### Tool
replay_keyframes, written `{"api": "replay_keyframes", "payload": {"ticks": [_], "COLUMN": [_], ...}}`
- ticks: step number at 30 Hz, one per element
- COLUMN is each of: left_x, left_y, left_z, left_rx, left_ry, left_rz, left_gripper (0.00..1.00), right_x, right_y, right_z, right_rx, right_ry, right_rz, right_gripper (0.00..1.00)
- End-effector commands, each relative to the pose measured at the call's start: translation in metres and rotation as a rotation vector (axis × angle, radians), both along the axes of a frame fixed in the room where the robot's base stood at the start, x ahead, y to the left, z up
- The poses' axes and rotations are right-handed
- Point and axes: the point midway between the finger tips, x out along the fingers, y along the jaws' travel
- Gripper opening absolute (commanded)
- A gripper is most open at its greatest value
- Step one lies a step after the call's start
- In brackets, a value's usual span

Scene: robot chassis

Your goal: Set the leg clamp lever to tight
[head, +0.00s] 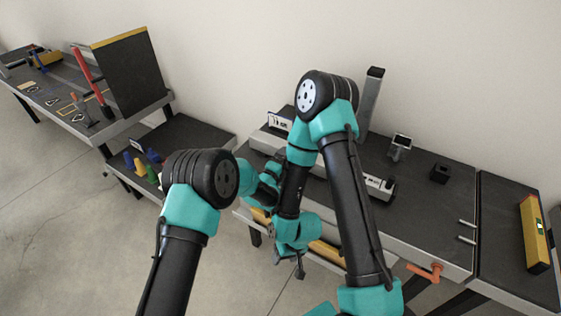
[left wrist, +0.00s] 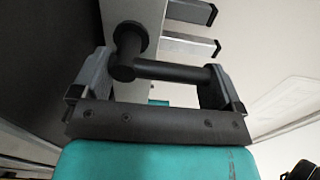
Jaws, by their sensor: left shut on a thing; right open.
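An orange lever (head: 425,272) sits at the front underside of the right bench, beside a dark leg; I cannot tell its setting. My right gripper (head: 298,268) hangs in front of the bench, left of the lever and apart from it, open and empty. In the left wrist view, my left gripper (left wrist: 158,82) has its fingers at both sides of a black bar (left wrist: 175,71) with a round end, shut on it lengthwise. The bar lies in front of a pale panel; what it belongs to is unclear. In the head view the left gripper is hidden behind my arms.
The bench top (head: 430,215) carries a small black block (head: 440,173), a grey-headed item (head: 400,146) and an upright grey post (head: 372,100). A yellow level (head: 535,232) lies far right. Two metal bars (head: 467,231) lie near the front edge. Floor is clear at left.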

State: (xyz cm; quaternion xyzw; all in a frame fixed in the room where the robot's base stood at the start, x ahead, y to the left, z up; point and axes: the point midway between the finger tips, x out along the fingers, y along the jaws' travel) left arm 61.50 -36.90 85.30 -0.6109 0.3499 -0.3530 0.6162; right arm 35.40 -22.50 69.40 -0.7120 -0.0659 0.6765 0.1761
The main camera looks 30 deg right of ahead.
Motion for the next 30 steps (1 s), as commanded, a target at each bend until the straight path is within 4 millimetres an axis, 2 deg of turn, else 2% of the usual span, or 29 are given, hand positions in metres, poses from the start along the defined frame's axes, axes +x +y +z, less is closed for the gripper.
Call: {"api": "replay_keyframes", "payload": {"ticks": [11, 12, 14, 23, 30], "left_x": [-0.001, -0.001, -0.001, -0.001, -0.011], "left_y": [0.0, 0.0, 0.0, 0.001, 0.018], "left_z": [-0.001, -0.001, -0.001, -0.001, 0.0], "left_rx": [0.006, 0.006, 0.006, 0.004, 0.005], "left_ry": [-0.006, -0.006, -0.006, -0.006, -0.004], "left_rz": [0.0, 0.0, 0.0, -0.001, -0.001], "left_gripper": [0.5, 0.95, 1.0, 1.0, 1.0], "right_x": [0.0, 0.0, 0.0, 0.0, 0.0], "right_y": [0.0, 0.0, 0.0, 0.0, 0.0], "right_z": [0.0, 0.0, 0.0, 0.0, 0.0], "right_rx": [0.0, 0.0, 0.0, 0.0, 0.0], "right_ry": [0.0, 0.0, 0.0, 0.0, 0.0], "right_rz": [0.0, 0.0, 0.0, 0.0, 0.0], "right_gripper": [0.57, 0.57, 0.57, 0.57, 0.57]}}
